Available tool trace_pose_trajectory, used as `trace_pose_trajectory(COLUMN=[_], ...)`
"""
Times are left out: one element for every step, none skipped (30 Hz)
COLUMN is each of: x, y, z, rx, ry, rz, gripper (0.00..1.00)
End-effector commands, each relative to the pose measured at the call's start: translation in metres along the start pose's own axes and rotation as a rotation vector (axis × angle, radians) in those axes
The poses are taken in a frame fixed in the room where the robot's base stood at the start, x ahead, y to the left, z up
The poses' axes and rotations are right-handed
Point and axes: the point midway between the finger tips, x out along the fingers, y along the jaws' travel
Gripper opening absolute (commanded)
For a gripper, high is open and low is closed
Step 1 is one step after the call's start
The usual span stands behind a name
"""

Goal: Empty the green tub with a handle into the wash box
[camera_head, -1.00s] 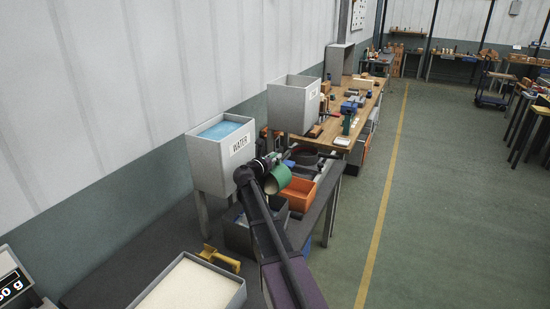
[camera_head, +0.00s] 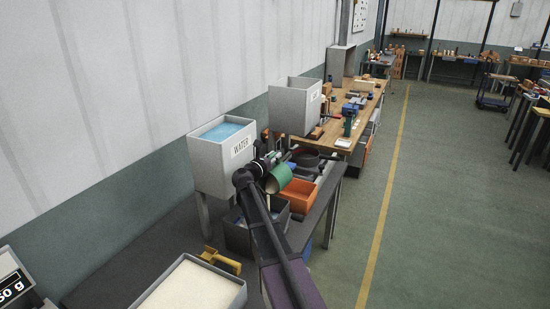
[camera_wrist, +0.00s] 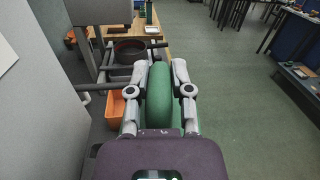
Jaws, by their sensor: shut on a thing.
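The green tub (camera_head: 280,177) is in my gripper (camera_head: 266,166), tipped on its side, in front of the box marked WATER. Its handle is not clear to see. In the wrist view the tub's green wall (camera_wrist: 159,100) stands between the two fingers of my gripper (camera_wrist: 160,78), which are shut on it. What is in the tub cannot be seen. A dark grey box (camera_head: 236,239) with pale bluish contents sits on the dark bench below the tub, partly behind my arm. It may be the wash box; no label shows on it.
The WATER box (camera_head: 214,169) stands on legs close left of the tub. An orange bin (camera_head: 298,195) and a dark round pan (camera_head: 306,158) lie beyond. A pale-filled tray (camera_head: 195,286) and a yellow tool (camera_head: 220,261) are nearer. The floor right is clear.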

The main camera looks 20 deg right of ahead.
Motion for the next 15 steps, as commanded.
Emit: trace_pose_trajectory(x=[-0.0015, -0.0021, -0.003, -0.0036, -0.0042, -0.0051, -0.0056, -0.0062, -0.007, -0.0077, -0.0082, -0.0091, -0.0097, -0.0103, -0.0111], y=[-0.0001, -0.0001, 0.0, -0.0001, 0.0, 0.0, 0.0, 0.0001, 0.0001, 0.0, 0.0, 0.0001, 0.0001, 0.0001, 0.0001], z=[-0.0008, -0.0007, -0.0003, -0.0001, 0.0001, 0.0003, 0.0004, 0.0006, 0.001, 0.0012, 0.0013, 0.0015, 0.0016, 0.0019, 0.0022], rx=[0.0, 0.0, 0.0, 0.0, 0.0, 0.0, 0.0, -0.001, -0.002, -0.002, -0.002, -0.001, -0.001, -0.001, -0.002], ry=[-0.007, -0.01, -0.016, -0.021, -0.025, -0.03, -0.033, -0.037, -0.043, -0.047, -0.051, -0.056, -0.06, -0.064, -0.07], rz=[-0.001, -0.001, -0.001, -0.002, -0.002, -0.002, -0.003, -0.003, -0.004, -0.005, -0.005, -0.005, -0.006, -0.006, -0.007], gripper=[0.0, 0.0, 0.0, 0.0, 0.0, 0.0, 0.0, 0.0, 0.0, 0.0, 0.0, 0.0, 0.0, 0.0, 0.0])
